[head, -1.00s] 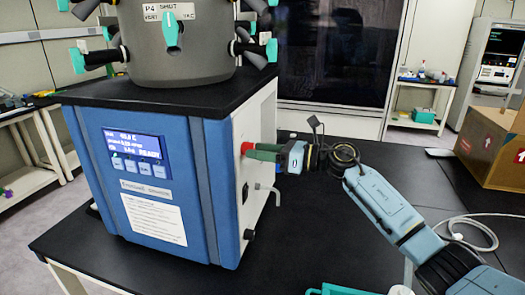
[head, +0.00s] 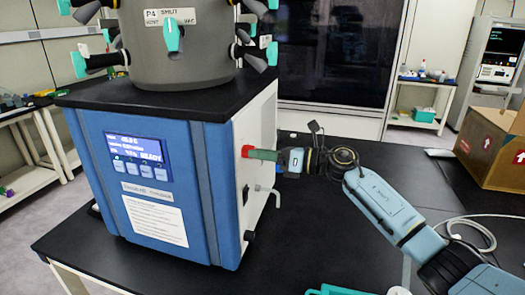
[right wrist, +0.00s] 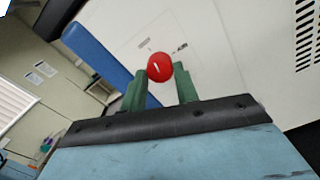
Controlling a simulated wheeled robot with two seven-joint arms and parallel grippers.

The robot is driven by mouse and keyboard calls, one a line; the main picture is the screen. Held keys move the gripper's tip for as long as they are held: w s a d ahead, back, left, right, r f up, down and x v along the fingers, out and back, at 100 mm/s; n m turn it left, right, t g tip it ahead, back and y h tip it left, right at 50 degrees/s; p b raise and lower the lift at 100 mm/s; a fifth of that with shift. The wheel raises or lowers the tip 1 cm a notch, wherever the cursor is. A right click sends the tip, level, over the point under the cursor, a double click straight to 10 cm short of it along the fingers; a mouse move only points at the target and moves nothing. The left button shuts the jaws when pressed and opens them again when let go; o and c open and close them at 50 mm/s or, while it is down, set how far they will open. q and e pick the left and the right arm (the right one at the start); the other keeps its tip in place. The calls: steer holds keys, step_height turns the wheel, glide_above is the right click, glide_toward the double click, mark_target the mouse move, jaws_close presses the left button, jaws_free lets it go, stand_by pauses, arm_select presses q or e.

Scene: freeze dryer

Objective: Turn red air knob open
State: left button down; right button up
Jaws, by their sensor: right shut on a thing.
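The red air knob (head: 246,153) sits on the white right side panel of the blue freeze dryer (head: 160,185). My right gripper (head: 256,154) reaches it from the right, with its green fingers at the knob. In the right wrist view the round red knob (right wrist: 160,67), with a white mark on its face, lies between the tips of the two green fingers (right wrist: 158,82). The fingers are shut on it. My left gripper is not in view.
A bent metal spout (head: 268,191) and a black fitting (head: 249,236) stick out of the side panel below the knob. A cardboard box (head: 490,150) stands at the right on the black table. A teal item (head: 340,290) lies at the front edge.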

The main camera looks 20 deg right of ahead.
steer(key=shift+m+p, duration=5.15)
steer(key=shift+m, duration=2.65)
steer(key=o, duration=1)
steer(key=shift+c, duration=0.2)
